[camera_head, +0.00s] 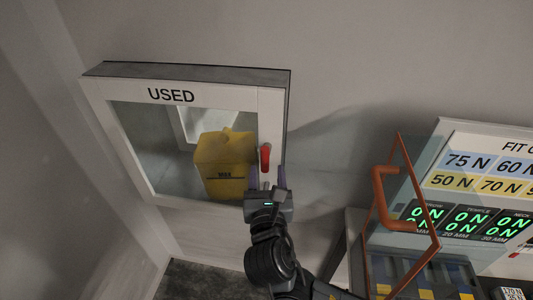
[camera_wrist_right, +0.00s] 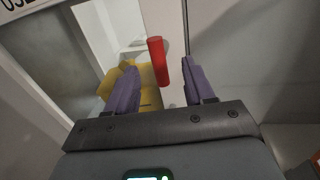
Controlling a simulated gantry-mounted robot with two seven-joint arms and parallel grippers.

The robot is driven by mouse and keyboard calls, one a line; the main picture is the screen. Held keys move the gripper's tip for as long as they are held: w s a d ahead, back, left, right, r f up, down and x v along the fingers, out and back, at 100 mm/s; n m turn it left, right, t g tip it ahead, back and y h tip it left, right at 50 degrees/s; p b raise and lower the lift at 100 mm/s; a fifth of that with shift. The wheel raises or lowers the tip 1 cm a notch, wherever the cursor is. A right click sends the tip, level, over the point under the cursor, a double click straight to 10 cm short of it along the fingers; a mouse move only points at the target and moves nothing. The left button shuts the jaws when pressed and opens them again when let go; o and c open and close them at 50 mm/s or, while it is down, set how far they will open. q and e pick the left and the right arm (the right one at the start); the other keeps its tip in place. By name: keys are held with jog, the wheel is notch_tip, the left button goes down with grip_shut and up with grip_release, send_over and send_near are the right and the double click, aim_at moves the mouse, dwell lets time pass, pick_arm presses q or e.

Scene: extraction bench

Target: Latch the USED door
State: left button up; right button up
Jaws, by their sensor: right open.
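The USED door (camera_head: 182,97) is a white frame with a clear pane, on a wall cabinet at the left of the head view. It sits against the cabinet and looks shut. Its red latch handle (camera_head: 265,158) is upright on the right side of the frame; it also shows in the right wrist view (camera_wrist_right: 158,61). My right gripper (camera_head: 267,178) is open just below the handle. In the wrist view its two purple fingers (camera_wrist_right: 160,88) lie to either side of the handle's lower end, apart from it. My left gripper is not in view.
A yellow container (camera_head: 224,160) marked MAX stands inside the cabinet behind the pane. At the right, an orange-framed clear panel (camera_head: 379,200) stands before a bench with a FIT board (camera_head: 490,150) and green displays. The wall between is clear.

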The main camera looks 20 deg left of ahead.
aim_at(266, 159)
jog(key=p+x, duration=0.1)
jog(key=x, duration=0.6)
jog(key=shift+s, duration=0.1)
jog(key=shift+c, duration=0.5)
